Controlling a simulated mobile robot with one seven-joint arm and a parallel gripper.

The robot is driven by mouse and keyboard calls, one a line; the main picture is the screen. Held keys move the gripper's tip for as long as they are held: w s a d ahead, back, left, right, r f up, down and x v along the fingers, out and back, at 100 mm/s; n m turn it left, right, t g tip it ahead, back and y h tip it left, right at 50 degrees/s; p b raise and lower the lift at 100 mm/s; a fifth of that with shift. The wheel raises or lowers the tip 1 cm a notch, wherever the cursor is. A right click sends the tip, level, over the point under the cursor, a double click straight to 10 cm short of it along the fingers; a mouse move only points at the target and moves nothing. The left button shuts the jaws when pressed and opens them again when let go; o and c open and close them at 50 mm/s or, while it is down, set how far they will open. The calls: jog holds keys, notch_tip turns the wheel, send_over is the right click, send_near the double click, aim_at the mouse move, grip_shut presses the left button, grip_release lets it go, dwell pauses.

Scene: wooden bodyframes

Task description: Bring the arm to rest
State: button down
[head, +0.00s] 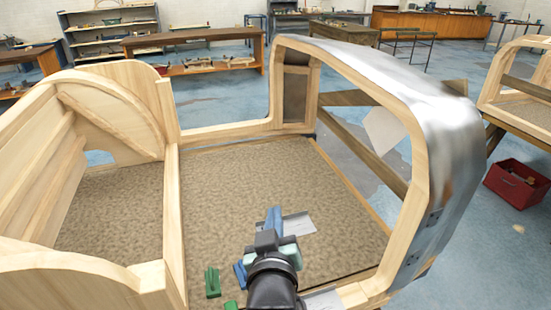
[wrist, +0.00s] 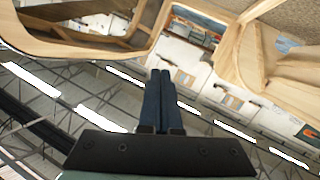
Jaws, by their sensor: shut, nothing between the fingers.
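My gripper (head: 273,217) shows at the end of my dark arm in the lower middle of the head view, in front of the brown textured floor panel (head: 235,185) of the wooden bodyframe (head: 172,150). In the wrist view its two blue fingers (wrist: 160,76) lie side by side, closed together with nothing between them. The wrist picture looks upside down, with wooden frame parts (wrist: 85,45) along the top and ceiling lights (wrist: 30,80) below. Whether the gripper touches the panel cannot be told.
A green block (head: 212,283) lies on the panel left of my arm. A pale grey sheet (head: 298,224) lies just right of the gripper. The frame's metal-covered arch (head: 445,130) rises on the right. A red crate (head: 517,184) stands on the blue floor beyond.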

jog(key=s+r+m+t, duration=0.1)
jog(key=s+r+t, duration=0.15)
jog(key=r, duration=1.05)
jog(key=s+r+m+t, duration=0.15)
jog(key=r+t, duration=0.25)
jog(key=r, duration=1)
jog(key=s+r+t, duration=0.5)
jog(key=s+r, duration=0.7)
jog(key=r, duration=0.2)
jog(key=shift+s+r+m, duration=0.35)
jog(key=shift+m, duration=0.1)
